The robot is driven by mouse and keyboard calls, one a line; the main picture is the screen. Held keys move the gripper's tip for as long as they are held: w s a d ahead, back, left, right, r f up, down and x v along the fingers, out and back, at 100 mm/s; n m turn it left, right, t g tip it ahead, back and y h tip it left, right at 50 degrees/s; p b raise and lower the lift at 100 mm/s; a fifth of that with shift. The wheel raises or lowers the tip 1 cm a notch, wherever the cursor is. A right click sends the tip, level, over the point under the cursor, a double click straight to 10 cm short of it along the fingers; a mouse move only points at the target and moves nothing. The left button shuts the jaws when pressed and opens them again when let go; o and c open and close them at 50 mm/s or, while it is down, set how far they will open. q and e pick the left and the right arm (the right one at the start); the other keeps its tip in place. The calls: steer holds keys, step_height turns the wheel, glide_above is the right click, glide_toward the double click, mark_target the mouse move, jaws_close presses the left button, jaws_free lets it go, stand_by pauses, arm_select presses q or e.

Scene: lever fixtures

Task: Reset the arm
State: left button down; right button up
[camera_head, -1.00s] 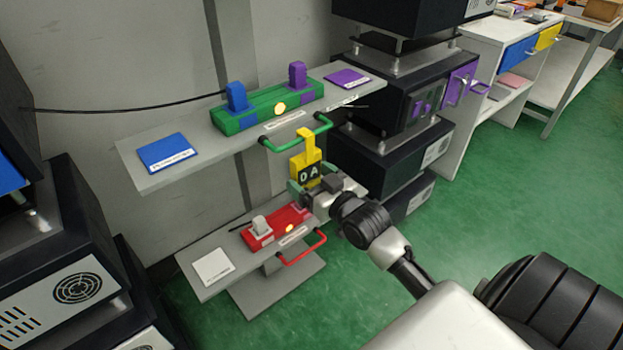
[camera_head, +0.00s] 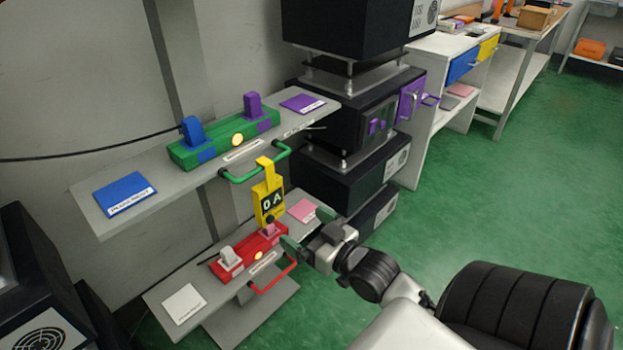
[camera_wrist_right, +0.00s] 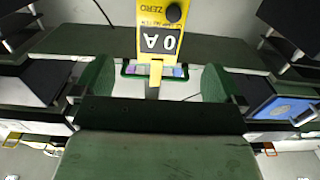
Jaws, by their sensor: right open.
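The yellow tag marked "0 A" (camera_head: 268,203) hangs from the green handle (camera_head: 262,170) of the upper shelf. It shows upside down in the right wrist view (camera_wrist_right: 160,42). The green fixture (camera_head: 225,142) carries an upright blue lever (camera_head: 192,132) and an upright purple lever (camera_head: 253,106). Below, the red fixture (camera_head: 250,252) carries a white lever (camera_head: 229,257) and a pink lever (camera_head: 268,230), with a red handle (camera_head: 274,279) in front. My left gripper is out of view.
The upper shelf (camera_head: 87,204) holds a blue pad (camera_head: 125,193) and a purple pad (camera_head: 303,103). The lower shelf holds a white pad (camera_head: 184,304) and a pink pad (camera_head: 301,210). Black cabinets (camera_head: 345,180) stand behind my gripper. Green floor (camera_head: 500,200) is clear to the right.

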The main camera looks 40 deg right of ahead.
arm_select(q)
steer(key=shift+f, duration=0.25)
arm_select(e)
steer(key=shift+s, duration=0.65)
